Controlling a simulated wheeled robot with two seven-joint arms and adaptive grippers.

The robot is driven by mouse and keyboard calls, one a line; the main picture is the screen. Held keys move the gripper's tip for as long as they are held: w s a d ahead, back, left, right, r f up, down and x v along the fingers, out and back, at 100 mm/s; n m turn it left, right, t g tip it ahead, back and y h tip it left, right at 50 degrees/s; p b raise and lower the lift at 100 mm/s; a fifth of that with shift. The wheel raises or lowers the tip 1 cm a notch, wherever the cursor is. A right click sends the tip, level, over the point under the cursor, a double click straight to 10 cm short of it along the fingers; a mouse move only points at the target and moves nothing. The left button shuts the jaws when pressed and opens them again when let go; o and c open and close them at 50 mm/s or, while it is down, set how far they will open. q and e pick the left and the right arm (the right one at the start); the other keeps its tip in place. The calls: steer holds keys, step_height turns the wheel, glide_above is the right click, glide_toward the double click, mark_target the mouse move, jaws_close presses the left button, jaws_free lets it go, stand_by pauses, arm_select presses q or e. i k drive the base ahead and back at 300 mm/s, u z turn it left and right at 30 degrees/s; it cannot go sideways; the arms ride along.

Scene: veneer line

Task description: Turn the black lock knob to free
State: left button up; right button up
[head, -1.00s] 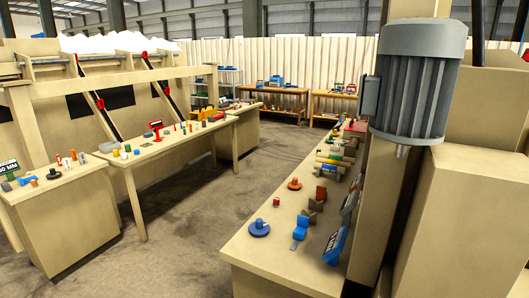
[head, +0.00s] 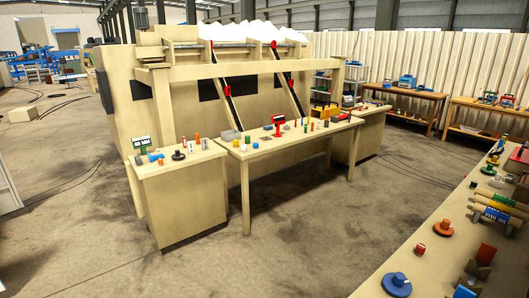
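I cannot single out the black lock knob for certain. A small dark round piece (head: 178,156) sits on top of the left cabinet (head: 182,190), but it is too small to tell whether it is that knob. A blue round knob (head: 397,285) and a red round knob (head: 443,228) stand on the right bench (head: 405,262). Neither of my grippers is in view.
A long table (head: 290,147) with a red stand (head: 278,125) and several small parts stands in the middle, before a large beige machine (head: 180,108). Wooden tables (head: 415,97) stand at the back right. The concrete floor (head: 310,225) between table and right bench is clear.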

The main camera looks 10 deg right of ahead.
mark_target(474, 184)
steer(key=u, duration=0.05)
steer(key=i, duration=2.1)
steer(key=z, duration=0.25)
steer(key=i, duration=1.45)
steer(key=z, duration=1.5)
steer(key=i, duration=0.95)
steer(key=z, duration=1.25)
steer(key=i, duration=0.45)
steer(key=z, duration=0.2)
